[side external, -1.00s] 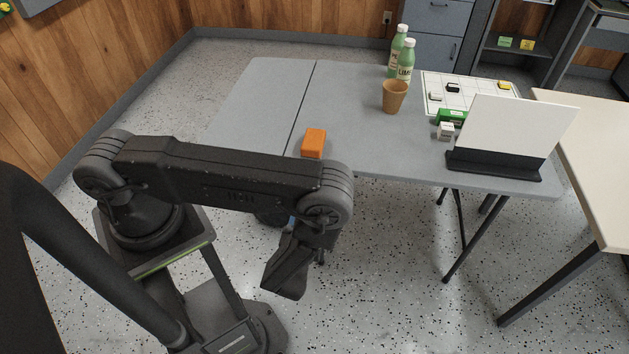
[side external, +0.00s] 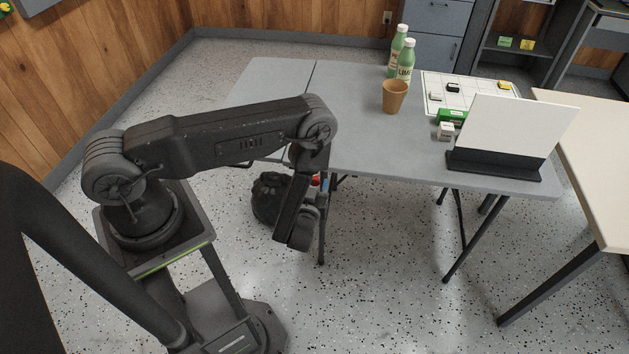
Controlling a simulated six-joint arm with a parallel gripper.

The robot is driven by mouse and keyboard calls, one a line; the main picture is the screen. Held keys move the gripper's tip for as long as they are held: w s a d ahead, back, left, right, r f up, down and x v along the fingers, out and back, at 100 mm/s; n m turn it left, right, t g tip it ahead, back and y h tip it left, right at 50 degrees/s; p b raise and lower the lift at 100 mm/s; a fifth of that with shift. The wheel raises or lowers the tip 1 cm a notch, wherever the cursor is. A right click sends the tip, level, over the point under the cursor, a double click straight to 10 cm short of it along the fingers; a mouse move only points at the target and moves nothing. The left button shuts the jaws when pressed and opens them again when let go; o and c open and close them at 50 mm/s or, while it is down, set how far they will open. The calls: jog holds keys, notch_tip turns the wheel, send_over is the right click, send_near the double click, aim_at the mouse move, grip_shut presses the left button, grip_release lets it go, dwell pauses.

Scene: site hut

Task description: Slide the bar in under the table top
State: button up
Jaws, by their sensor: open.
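The grey folding table top (side external: 350,140) stands beyond my arm, with open space and dark legs beneath it. My gripper (side external: 298,236) hangs at the end of my arm, in front of the table's near edge and below the level of the top. It is open; its fingertips are turned away from this view and cannot be made out. I cannot pick out a bar with certainty. Small red and blue bits (side external: 317,182) show beside my wrist, below the table edge; what they belong to is hidden.
A black bag (side external: 268,196) is on the floor by the near table leg. On top are a brown cup (side external: 394,96), two green bottles (side external: 404,62), a white gridded sheet (side external: 478,93) and a white panel on a dark base (side external: 494,168). A pale table (side external: 590,150) stands at right.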

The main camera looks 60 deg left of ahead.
jog(key=shift+x, duration=0.8)
jog(key=shift+c, duration=0.2)
grip_shut()
